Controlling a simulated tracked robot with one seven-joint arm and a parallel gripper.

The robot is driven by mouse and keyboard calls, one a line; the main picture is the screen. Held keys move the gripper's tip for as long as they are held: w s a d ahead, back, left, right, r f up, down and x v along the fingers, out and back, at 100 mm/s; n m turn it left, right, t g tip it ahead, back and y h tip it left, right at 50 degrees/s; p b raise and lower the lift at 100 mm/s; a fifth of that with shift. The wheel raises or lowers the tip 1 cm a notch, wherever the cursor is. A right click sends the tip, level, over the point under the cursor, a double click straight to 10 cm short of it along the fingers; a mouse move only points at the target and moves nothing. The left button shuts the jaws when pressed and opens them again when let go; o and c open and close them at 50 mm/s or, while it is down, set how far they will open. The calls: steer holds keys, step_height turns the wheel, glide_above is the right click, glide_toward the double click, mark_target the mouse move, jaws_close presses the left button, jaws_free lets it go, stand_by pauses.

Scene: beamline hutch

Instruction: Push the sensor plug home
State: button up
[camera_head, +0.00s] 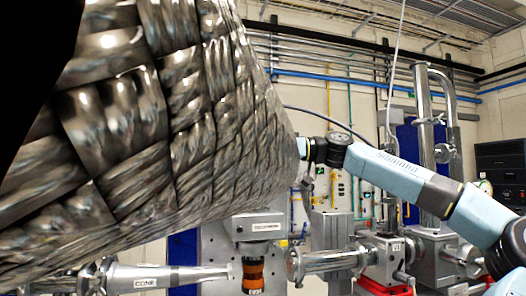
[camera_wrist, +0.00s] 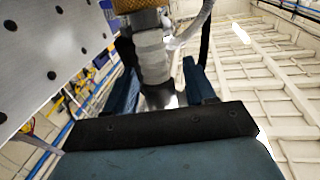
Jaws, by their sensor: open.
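My gripper (camera_wrist: 160,62) is open in the wrist view, with one blue finger on each side of a pale grey, stepped cylindrical body (camera_wrist: 152,58) that looks like the sensor plug. A knurled brass-coloured piece (camera_wrist: 136,5) sits beyond it at the top edge. I cannot tell whether either finger touches the plug, or how far it is seated. In the head view my gripper (camera_head: 310,150) is at the end of the pale blue arm, beside the tip of a large braided metal shape; its fingers and the plug are hidden or too small to make out.
The braided metal shape (camera_head: 160,110) fills the head view's left side. Below stand a tapered tube marked CONE (camera_head: 180,276), an orange-brown cylinder (camera_head: 252,272) and a flanged beam pipe (camera_head: 325,260). In the wrist view, a holed metal plate (camera_wrist: 50,50) is left; a grey cable (camera_wrist: 195,28) runs beside the plug.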

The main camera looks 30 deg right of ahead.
steer(key=v, duration=1.3)
steer(key=shift+d, duration=0.4)
steer(key=shift+s+f, duration=0.15)
steer(key=shift+s, duration=0.05)
